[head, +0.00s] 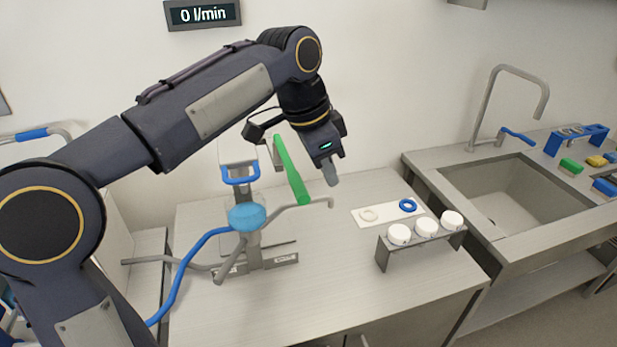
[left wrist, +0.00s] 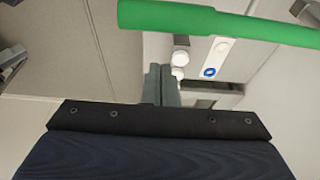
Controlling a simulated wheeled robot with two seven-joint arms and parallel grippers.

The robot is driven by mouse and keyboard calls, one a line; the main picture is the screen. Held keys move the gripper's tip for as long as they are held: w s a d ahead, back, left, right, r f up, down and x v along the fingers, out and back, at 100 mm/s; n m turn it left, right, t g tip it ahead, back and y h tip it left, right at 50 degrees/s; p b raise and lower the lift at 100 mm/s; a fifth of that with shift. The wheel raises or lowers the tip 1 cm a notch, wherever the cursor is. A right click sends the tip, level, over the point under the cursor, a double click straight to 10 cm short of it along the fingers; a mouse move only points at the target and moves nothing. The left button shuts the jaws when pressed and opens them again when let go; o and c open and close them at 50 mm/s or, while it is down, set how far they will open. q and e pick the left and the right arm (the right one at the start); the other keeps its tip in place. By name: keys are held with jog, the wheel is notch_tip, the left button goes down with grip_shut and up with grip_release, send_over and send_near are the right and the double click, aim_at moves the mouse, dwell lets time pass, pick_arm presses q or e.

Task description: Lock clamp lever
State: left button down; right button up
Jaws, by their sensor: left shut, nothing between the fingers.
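The filling machine (head: 254,254) stands on the left part of the steel table, with a light blue round top (head: 247,216) and a blue hose (head: 190,255). A green lever (head: 290,170) rises above it, slanting from upper left to lower right. I take it to be the clamp lever. In the left wrist view the green bar (left wrist: 220,24) crosses the top of the picture. My left gripper (head: 332,181) is shut and empty, pointing down just right of the lever in the head view. Its fingers (left wrist: 160,85) show below the green bar in the left wrist view. My right gripper is not in view.
A small rack with white-capped jars (head: 425,231) stands at the table's right. Behind it lies a white plate (head: 382,214) with a white ring and a blue ring (head: 408,205). A sink (head: 515,190) adjoins on the right. The front of the table is clear.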

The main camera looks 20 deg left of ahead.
pick_arm(q)
jog(key=shift+s+a+f+p, duration=0.25)
jog(key=shift+s+a, duration=0.25)
jog(key=shift+a, duration=0.25)
jog(key=shift+s+a+f+p, duration=0.1)
jog(key=shift+s+a+p, duration=0.1)
jog(key=shift+s+a, duration=0.4)
jog(key=shift+w+a, duration=0.1)
